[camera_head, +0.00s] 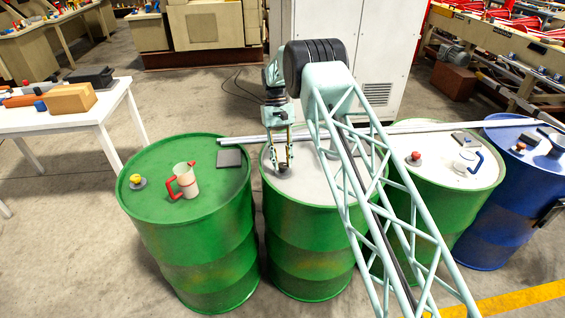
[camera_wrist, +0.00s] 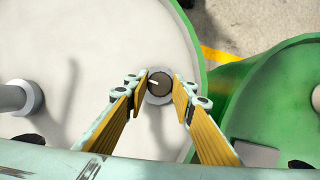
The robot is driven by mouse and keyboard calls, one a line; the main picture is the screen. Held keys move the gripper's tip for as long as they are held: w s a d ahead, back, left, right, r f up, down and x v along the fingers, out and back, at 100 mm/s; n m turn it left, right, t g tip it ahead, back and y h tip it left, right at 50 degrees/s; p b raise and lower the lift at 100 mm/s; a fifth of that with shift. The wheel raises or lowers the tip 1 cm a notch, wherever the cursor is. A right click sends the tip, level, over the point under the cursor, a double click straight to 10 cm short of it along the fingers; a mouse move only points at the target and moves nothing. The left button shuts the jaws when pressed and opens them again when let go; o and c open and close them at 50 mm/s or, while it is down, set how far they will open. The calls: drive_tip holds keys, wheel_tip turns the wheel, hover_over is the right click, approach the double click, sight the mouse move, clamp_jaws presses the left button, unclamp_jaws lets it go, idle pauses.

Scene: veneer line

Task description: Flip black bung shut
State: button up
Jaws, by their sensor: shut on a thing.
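The black bung (camera_head: 284,171) sits on the pale top of the second green drum (camera_head: 310,235), close to its near-left part. In the wrist view the bung (camera_wrist: 160,85) is a dark round cap with a short white mark, set in a pale ring (camera_wrist: 158,99). My gripper (camera_head: 283,165) points down at it from above. In the wrist view the yellow-padded fingers of my gripper (camera_wrist: 164,83) stand on both sides of the bung, shut on it. The bung's lower part is hidden.
The green-topped drum (camera_head: 195,262) to the left carries a yellow bung (camera_head: 137,181), a red-handled jug (camera_head: 186,180) and a dark pad (camera_head: 230,158). The drum to the right carries a red bung (camera_head: 415,157) and blue-handled jug (camera_head: 466,161).

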drive_tip(key=shift+s+n, duration=0.1)
drive_tip(key=shift+n, duration=0.3)
drive_tip(key=o, duration=0.8)
drive_tip(key=shift+o, duration=0.2)
drive_tip(key=shift+r, duration=0.1)
drive_tip(key=v, duration=1.1)
drive_tip(key=shift+a+r, duration=0.25)
drive_tip(key=shift+r, duration=0.1)
